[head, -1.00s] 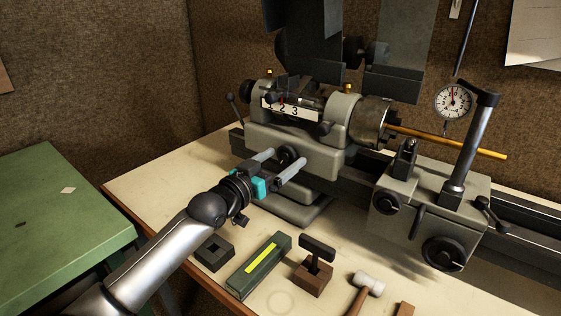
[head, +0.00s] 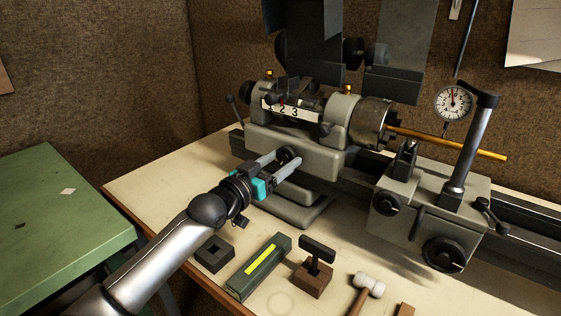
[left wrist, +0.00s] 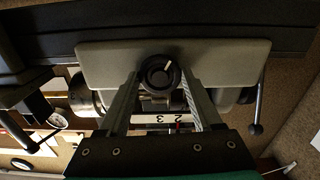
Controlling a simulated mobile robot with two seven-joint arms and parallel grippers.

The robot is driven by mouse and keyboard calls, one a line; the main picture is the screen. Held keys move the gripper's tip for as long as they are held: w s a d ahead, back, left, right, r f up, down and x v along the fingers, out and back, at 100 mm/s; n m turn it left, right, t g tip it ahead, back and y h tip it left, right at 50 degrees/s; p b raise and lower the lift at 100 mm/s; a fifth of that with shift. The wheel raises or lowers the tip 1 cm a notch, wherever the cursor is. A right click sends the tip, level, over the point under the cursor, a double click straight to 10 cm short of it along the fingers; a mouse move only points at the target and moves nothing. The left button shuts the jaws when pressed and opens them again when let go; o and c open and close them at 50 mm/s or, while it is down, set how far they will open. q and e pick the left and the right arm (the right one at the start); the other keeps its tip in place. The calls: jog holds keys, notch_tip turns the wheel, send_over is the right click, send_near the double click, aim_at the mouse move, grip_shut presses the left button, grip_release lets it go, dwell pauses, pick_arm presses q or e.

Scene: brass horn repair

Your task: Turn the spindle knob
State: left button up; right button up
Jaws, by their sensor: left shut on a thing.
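The spindle knob (head: 289,154) is a round black knob on the front of the grey lathe headstock (head: 300,150). In the left wrist view the knob (left wrist: 158,74) shows face on, with a white mark pointing to the upper right. My left gripper (head: 286,160) reaches it from the front with its two grey fingers. In the left wrist view the fingers (left wrist: 160,80) lie on either side of the knob, shut on it. The fingers partly cover the knob in the head view. My right gripper is not in view.
A white plate with numbers (head: 292,109) sits above the knob. A dial gauge (head: 453,102) and tailstock (head: 430,205) stand to the right.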

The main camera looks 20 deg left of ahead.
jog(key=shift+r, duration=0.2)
pick_arm(q)
jog(key=shift+m+p, duration=0.55)
jog(key=shift+m, duration=0.15)
jog(key=shift+r+m+p, duration=0.1)
jog(key=shift+m+p, duration=0.45)
jog(key=shift+m, duration=0.15)
jog(key=shift+m+p, duration=0.55)
jog(key=shift+m, duration=0.45)
jog(key=m+p, duration=0.1)
jog(key=m, duration=0.2)
jog(key=shift+p, duration=0.4)
jog(key=shift+m+p, duration=0.55)
jog(key=shift+m, duration=1.45)
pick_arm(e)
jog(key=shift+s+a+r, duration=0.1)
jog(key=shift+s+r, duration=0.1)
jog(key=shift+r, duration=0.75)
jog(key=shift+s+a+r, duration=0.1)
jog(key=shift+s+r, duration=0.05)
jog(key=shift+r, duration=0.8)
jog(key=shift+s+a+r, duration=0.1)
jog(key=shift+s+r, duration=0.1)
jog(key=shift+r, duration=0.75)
pick_arm(q)
jog(key=o, duration=1.4)
jog(key=shift+c, duration=0.2)
